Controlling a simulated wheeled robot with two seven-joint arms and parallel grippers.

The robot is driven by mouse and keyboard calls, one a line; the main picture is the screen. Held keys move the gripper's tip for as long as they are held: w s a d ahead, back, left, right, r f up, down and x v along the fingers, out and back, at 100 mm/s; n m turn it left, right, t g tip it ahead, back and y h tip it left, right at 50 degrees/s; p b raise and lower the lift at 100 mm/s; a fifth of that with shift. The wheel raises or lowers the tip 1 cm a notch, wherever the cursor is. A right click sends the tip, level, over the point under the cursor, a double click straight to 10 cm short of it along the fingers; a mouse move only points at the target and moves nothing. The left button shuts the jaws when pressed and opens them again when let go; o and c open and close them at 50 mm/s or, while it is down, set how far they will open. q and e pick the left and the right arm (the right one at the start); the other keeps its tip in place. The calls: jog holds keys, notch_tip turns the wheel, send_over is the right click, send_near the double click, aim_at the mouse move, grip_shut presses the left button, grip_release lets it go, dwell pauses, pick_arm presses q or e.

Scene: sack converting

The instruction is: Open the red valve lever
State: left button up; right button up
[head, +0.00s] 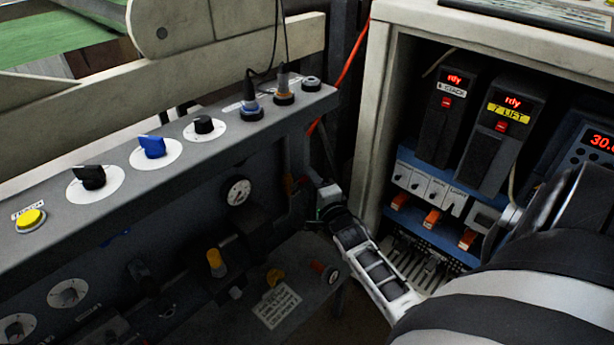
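My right gripper (322,194) reaches in from the lower right, and its tip is at the right end of the dark grey control panel (262,108), below the panel's top ledge. My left gripper is not in view.
A red-ended knob (331,274) is below the gripper. A pale cabinet (377,110) with drive units (507,130) stands close on the right. A red cable (350,62) runs between panel and cabinet.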

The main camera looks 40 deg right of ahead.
jog(key=shift+x, duration=1.25)
grip_shut()
jog(key=shift+a+b, duration=0.15)
jog(key=shift+b, duration=0.2)
